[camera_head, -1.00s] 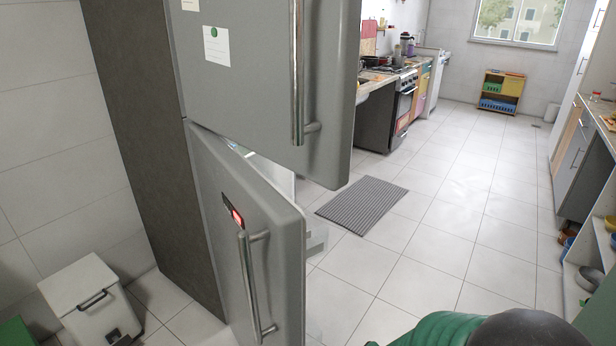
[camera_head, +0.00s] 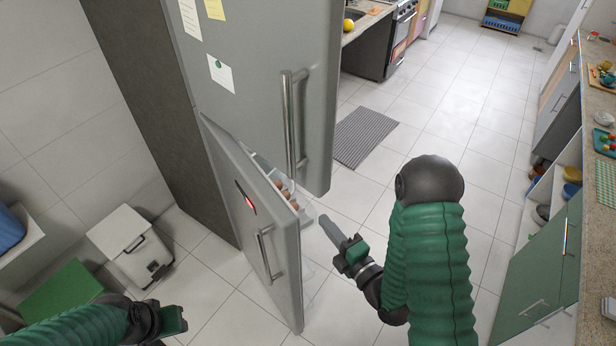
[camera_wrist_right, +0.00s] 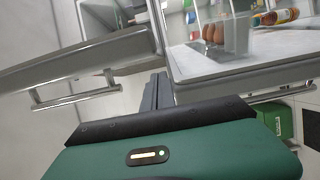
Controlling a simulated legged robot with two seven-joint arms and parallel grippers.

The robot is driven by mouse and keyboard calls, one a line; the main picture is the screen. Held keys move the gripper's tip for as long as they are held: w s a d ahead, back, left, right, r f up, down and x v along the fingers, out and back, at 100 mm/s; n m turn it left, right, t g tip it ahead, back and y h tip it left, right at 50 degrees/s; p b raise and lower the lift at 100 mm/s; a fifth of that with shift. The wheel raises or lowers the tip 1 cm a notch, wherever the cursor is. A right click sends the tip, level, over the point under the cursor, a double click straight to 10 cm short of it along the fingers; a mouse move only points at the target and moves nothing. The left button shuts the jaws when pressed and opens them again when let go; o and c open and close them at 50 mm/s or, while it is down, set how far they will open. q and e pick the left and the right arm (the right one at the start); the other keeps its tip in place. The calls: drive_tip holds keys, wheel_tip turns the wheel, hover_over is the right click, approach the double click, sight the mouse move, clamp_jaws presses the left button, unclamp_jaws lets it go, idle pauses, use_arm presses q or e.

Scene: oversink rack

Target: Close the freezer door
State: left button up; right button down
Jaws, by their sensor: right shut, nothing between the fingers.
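The freezer door (camera_head: 255,225) is the lower grey door of the fridge, with a vertical bar handle (camera_head: 265,255) and a small red display. It stands ajar, with its free edge swung out and shelves with eggs visible behind it. The upper fridge door (camera_head: 255,90) is above it. My right gripper (camera_head: 327,222) is shut and empty, just right of the freezer door's free edge; I cannot tell whether it touches. In the right wrist view its dark fingers (camera_wrist_right: 157,92) point toward the doors. My left gripper (camera_head: 178,318) is low at left, apart from the door; its fingers are unclear.
A white bin (camera_head: 130,245) and a green box (camera_head: 62,297) stand on the floor at left. A grey mat (camera_head: 366,137) lies on the tiles beyond the fridge. Counters with a green cabinet (camera_head: 530,270) line the right side. The middle floor is clear.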

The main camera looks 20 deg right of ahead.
drive_tip(key=x, duration=1)
drive_tip(key=shift+f, duration=0.15)
